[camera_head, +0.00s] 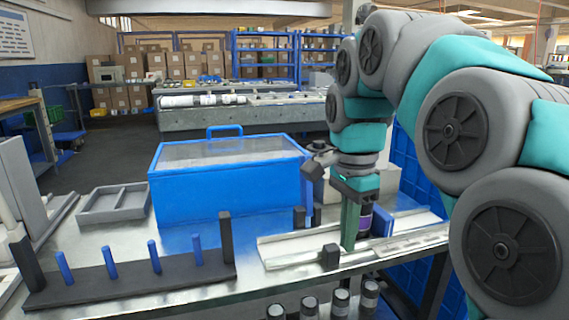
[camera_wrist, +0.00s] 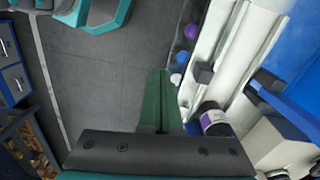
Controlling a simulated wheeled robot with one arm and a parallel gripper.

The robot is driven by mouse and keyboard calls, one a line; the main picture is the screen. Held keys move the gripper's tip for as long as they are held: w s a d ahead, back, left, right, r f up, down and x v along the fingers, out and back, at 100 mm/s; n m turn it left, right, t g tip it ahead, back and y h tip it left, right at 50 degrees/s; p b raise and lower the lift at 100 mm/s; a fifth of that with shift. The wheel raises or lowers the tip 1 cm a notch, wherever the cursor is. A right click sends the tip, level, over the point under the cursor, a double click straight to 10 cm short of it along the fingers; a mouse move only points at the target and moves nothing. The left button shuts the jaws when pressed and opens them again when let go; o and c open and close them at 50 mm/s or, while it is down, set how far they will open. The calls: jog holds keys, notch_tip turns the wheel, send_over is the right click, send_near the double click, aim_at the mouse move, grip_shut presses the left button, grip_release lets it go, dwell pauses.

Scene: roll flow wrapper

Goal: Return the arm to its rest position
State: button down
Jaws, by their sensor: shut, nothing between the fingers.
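My arm reaches in from the right in the head view. My gripper (camera_head: 349,240) points down over the front edge area of the metal table, with its long green fingers together and nothing held. In the wrist view the green fingers (camera_wrist: 161,76) lie side by side over dark floor, left of the white rail. A dark cylinder with a purple and white label (camera_head: 366,222) stands right behind the fingers. It also shows in the wrist view (camera_wrist: 213,120), just right of the fingers. I cannot tell whether they touch.
A blue box with a clear lid (camera_head: 228,190) stands left of my gripper. A dark rack with blue pegs (camera_head: 130,281) and a grey tray (camera_head: 113,203) sit farther left. Pale rails (camera_head: 290,250) run under the gripper. Several dark cylinders (camera_head: 340,301) are below the table edge.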

jog(key=s+d+f+n, duration=0.2)
jog(key=s+f+n, duration=0.4)
jog(key=s+f, duration=0.5)
jog(key=s+d+f+n+g, duration=0.1)
jog(key=s+d+f+n, duration=0.1)
jog(key=s+f+n, duration=0.5)
jog(key=s+f, duration=0.3)
jog(key=s, duration=0.3)
jog(key=shift+s+f+g, duration=0.3)
jog(key=shift+s+f, duration=0.05)
jog(key=shift+s, duration=0.05)
